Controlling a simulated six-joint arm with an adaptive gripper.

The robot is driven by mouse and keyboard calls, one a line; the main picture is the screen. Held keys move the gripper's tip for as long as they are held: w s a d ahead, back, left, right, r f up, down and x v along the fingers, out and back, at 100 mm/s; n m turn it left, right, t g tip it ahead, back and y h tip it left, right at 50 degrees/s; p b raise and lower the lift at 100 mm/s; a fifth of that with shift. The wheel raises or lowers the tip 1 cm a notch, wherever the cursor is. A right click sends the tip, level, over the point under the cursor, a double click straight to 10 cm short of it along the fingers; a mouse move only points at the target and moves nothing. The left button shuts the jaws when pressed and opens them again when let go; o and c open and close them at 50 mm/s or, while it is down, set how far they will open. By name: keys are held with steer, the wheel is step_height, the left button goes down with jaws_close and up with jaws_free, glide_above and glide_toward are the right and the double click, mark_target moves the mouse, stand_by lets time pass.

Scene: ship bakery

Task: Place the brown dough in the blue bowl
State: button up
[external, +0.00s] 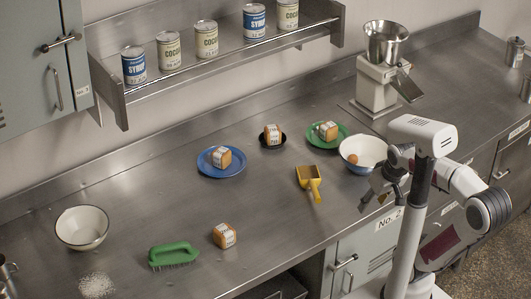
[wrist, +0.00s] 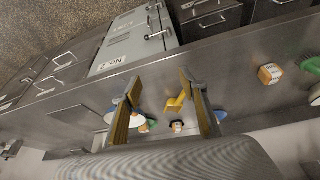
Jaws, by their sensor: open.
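My gripper (external: 374,193) is in front of the bowl, near the counter's front edge, and partly overlaps the bowl's right side in the picture. In the wrist view my gripper (wrist: 163,90) has its two fingers wide apart with nothing held between them. The bowl is partly hidden behind the left finger there, and I cannot make out the dough.
A yellow scoop (external: 309,180) lies left of my gripper. Labelled packages sit on blue (external: 205,169), black (external: 264,143) and green (external: 342,130) plates; another package (external: 223,236) and a green brush (external: 173,254) lie front left. A cream bowl (external: 82,238) stands farther left.

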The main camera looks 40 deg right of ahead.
steer(key=shift+n+t+y, duration=0.3)
steer(key=shift+n+t, duration=0.4)
steer(key=shift+s+a+r, duration=0.2)
steer(key=shift+a+r, duration=0.4)
steer(key=shift+a, duration=0.25)
steer(key=shift+s+a+r, duration=0.2)
steer(key=shift+a+r, duration=0.35)
steer(key=shift+a, duration=0.25)
